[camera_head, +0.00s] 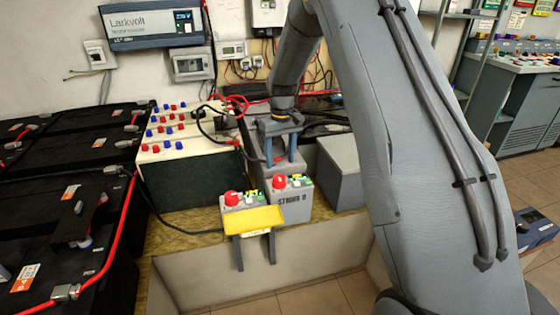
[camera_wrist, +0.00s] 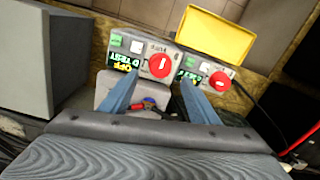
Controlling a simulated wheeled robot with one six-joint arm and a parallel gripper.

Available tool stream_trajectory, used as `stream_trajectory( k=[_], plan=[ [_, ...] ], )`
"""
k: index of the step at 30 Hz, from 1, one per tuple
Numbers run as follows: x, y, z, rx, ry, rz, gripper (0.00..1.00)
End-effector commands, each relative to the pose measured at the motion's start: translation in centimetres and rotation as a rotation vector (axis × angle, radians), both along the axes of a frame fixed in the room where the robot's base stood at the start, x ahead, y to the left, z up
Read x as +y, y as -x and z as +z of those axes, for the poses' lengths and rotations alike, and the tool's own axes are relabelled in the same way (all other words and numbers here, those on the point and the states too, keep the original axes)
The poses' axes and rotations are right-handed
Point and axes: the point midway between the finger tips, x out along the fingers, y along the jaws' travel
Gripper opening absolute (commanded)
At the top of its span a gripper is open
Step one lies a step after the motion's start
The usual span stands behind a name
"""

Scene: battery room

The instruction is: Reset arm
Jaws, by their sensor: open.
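My gripper (camera_head: 281,155) is open and empty, pointing down behind two small grey switch boxes. In the wrist view my gripper (camera_wrist: 157,88) shows two blue-grey fingers spread apart, with nothing held between them. The right box (camera_head: 292,205) has a red rotary knob (camera_head: 279,182), green labels and lettering on its front that I cannot read surely. The left box (camera_head: 229,217) has a similar red knob (camera_head: 232,198) and a yellow plate (camera_head: 254,219) at its front. Both knobs also show in the wrist view, one knob (camera_wrist: 159,66) just beyond the fingertips.
A white panel with red and blue terminals (camera_head: 180,150) stands left of the boxes. Black batteries (camera_head: 65,130) fill the left side. A grey box (camera_head: 342,170) stands to the right. Cables hang behind my gripper. A low pale wall (camera_head: 262,275) runs in front.

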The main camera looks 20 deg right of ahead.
Motion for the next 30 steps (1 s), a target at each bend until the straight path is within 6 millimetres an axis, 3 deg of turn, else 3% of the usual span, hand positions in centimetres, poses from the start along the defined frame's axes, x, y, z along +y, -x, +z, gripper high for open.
stream_trajectory(
  k=[6,11,21,27,30],
  plan=[
    [0.1,0.7,0.6,-0.002,0.001,-0.004,0.55],
    [0.5,4.6,3.1,-0.003,0.005,-0.029,0.55],
    [1.7,20.0,8.3,-0.005,0.015,-0.113,0.55],
    [2.0,29.3,9.2,-0.005,0.020,-0.158,0.55],
    [2.1,32.6,9.2,-0.004,0.022,-0.175,0.55]
  ],
)
